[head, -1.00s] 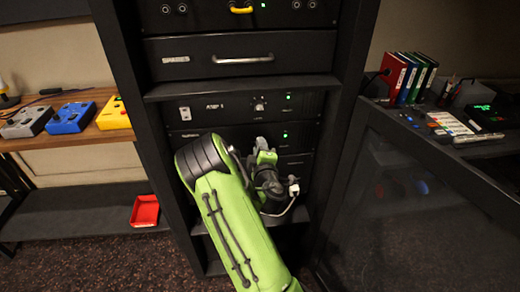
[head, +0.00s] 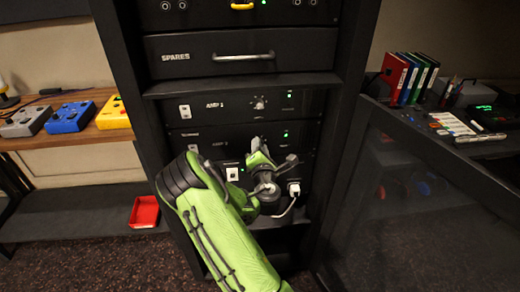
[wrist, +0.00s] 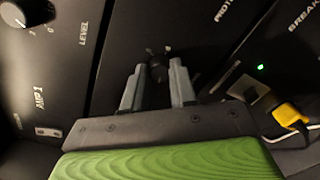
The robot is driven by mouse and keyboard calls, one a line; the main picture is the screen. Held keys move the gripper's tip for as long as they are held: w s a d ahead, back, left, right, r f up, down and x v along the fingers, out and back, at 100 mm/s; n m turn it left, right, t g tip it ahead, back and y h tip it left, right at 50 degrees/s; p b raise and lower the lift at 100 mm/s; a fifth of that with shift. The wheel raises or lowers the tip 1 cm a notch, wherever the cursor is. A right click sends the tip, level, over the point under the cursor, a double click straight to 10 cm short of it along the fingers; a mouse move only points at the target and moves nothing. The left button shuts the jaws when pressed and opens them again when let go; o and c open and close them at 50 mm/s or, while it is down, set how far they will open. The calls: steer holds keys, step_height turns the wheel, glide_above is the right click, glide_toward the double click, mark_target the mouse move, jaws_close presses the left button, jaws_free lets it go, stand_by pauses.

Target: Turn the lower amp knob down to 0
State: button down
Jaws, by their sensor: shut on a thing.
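The lower amp, labelled AMP 2 (head: 195,139), sits below AMP 1 (head: 215,105) in the black rack. In the head view my gripper (head: 260,150) is at the lower amp's front, and its knob is hidden behind the gripper. In the wrist view the small black lower knob (wrist: 158,70) sits between the two grey fingers of my gripper (wrist: 158,80), which is shut on it. The knob's pointer is too dark to read. The upper amp's knob (head: 258,103) is free, and it also shows in the wrist view (wrist: 12,14) beside the word LEVEL.
The spares drawer (head: 240,55) above is shut. A red tray (head: 144,212) stands on the low shelf at left.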

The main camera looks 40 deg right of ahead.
steer(key=shift+f+n+b, duration=0.15)
steer(key=shift+n+b, duration=0.05)
steer(key=shift+n, duration=1.75)
steer(key=shift+f+n+b, duration=0.1)
steer(key=shift+n+b, duration=0.1)
steer(key=shift+n, duration=1.75)
steer(key=c, duration=0.9)
jaws_free()
steer(key=shift+r, duration=0.1)
steer(key=shift+a, duration=0.1)
